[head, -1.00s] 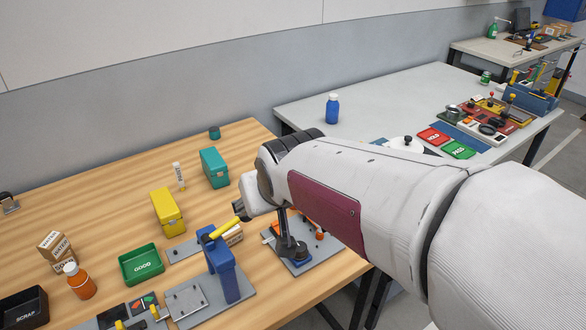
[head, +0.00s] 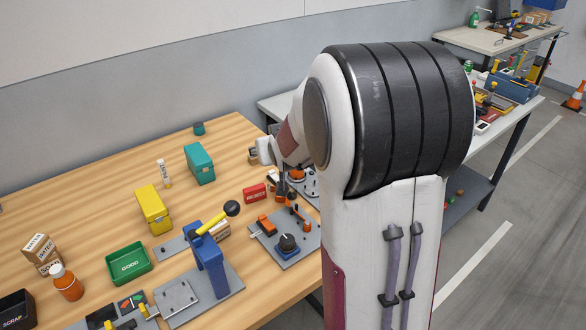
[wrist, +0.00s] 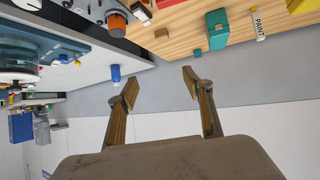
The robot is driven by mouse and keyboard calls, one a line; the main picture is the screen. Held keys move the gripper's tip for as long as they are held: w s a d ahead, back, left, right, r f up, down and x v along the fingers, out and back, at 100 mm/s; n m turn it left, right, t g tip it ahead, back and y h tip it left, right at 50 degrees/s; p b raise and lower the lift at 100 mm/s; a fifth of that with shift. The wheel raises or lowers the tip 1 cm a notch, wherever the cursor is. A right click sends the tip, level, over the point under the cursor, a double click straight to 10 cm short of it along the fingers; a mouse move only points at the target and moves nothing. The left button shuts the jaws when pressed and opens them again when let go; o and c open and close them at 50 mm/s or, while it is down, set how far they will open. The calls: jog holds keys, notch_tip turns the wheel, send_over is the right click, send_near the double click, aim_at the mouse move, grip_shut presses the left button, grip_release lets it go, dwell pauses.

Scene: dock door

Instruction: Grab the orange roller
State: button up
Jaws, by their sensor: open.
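My gripper (wrist: 160,88) is open in the wrist view, with nothing between its fingers. Its fingers point toward the wall and the tables' far edges. A round orange part with a dark rim (wrist: 117,22) shows at the top of the wrist view, clear of the fingers. It looks like the orange part (head: 297,174) beside my arm in the head view, partly hidden. I cannot tell for sure that this is the roller. Other orange parts (head: 266,222) sit on a grey fixture plate nearer the table's front edge. My arm hides the fingers in the head view.
A red box (head: 255,193), teal box (head: 199,163), yellow box (head: 153,209) and white paint bottle (head: 165,174) stand on the wooden table. A blue press (head: 210,248) rises near the front. A blue bottle (wrist: 115,75) stands on the grey table.

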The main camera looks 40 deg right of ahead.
jog(key=w+d+f+m+t+h, duration=0.1)
jog(key=w+d+f, duration=0.4)
jog(key=d+f, duration=0.4)
jog(key=d, duration=0.4)
jog(key=shift+f+t+h, duration=0.15)
jog(key=shift+t+h, duration=0.25)
jog(key=shift+f, duration=0.1)
jog(key=shift+f, duration=1.65)
jog(key=shift+f, duration=1.65)
jog(key=shift+x, duration=1.45)
jog(key=shift+f, duration=0.1)
jog(key=shift+c, duration=0.4)
jog(key=c, duration=1.2)
